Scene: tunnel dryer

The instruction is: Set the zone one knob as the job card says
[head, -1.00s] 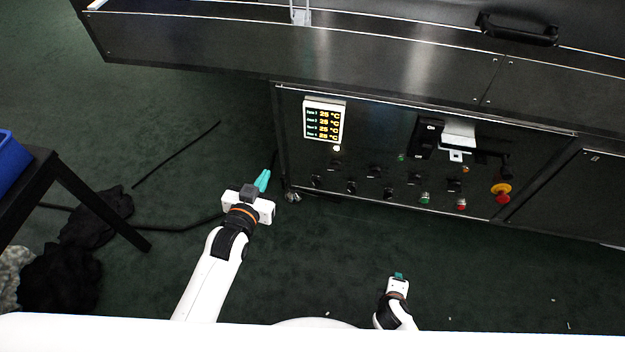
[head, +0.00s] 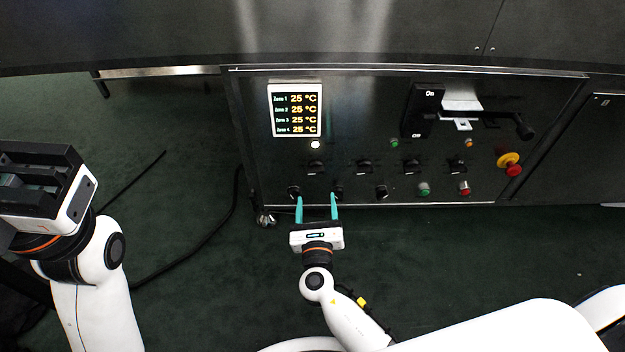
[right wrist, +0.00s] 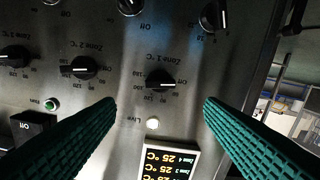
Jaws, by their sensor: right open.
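The zone one knob (head: 316,167) is a small black knob on the dark panel, below a lit white lamp. It also shows in the right wrist view (right wrist: 160,80), under an upside-down "Zone 1 °C" label. Its white mark points roughly to the right of that picture; the scale is too small to read surely. My right gripper (head: 316,203) is open and empty, its teal fingers spread apart just below the knob in the head view, with the knob between and beyond them in the wrist view (right wrist: 159,104). My left gripper (head: 45,185) is at the far left; its fingertips cannot be made out. I cannot identify a job card.
A display (head: 295,110) reads 25 °C for all zones. The zone 2 knob (head: 364,166) is beside zone one, with lower knobs (head: 337,191) near my right fingertips. A black "On" switch (head: 425,108) and a red-yellow stop button (head: 511,164) are further right.

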